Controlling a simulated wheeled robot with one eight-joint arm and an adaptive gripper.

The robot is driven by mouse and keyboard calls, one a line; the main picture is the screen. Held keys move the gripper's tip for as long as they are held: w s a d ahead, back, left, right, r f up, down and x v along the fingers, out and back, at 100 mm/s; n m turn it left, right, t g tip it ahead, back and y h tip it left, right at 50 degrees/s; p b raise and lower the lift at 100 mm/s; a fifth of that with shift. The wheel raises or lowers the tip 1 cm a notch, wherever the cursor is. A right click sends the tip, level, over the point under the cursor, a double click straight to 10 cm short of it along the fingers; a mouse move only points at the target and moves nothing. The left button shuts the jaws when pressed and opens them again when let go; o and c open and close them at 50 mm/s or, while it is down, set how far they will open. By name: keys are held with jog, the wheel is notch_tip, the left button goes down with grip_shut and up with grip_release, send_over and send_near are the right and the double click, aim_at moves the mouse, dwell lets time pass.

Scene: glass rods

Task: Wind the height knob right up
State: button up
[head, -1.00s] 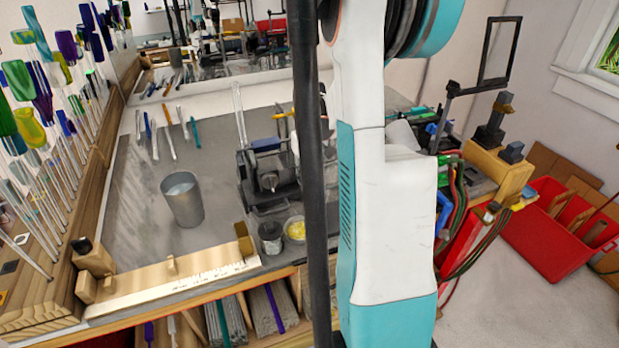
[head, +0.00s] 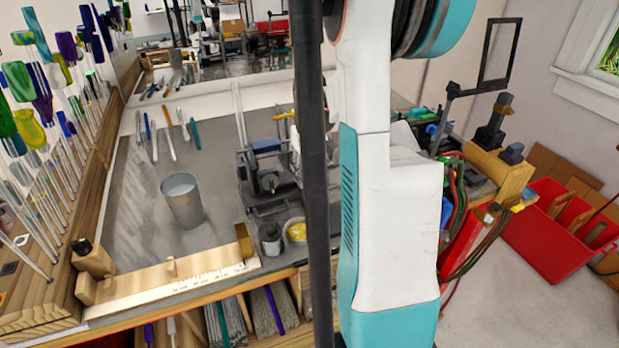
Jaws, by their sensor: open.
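A dark bench device (head: 262,172) with a blue block on top stands on the grey worktop, just left of my arm. A small round knob-like part (head: 269,182) shows on its front. I cannot tell whether this is the height knob. The right side of the device is hidden behind a black post and my arm. My gripper is not visible; my white and teal arm link fills the middle of the view.
A metal cup (head: 183,203) stands on the worktop (head: 130,205), left of the device. A small dark pot (head: 270,238) and a bowl with yellow contents (head: 296,231) sit near the front edge. A wooden ruler rail (head: 180,285) runs along that edge. A red bin (head: 560,240) stands at right.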

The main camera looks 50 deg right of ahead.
notch_tip(320, 180, up, 10)
dwell(0.4)
jog(key=c, duration=0.4)
jog(key=m+g+h+p, duration=0.2)
jog(key=m+h+p, duration=0.25)
jog(key=m, duration=1.35)
send_near(309, 183)
jog(key=shift+y, duration=0.25)
jog(key=x, duration=0.8)
jog(key=shift+d+r, duration=0.1)
jog(key=shift+d, duration=0.1)
grip_shut()
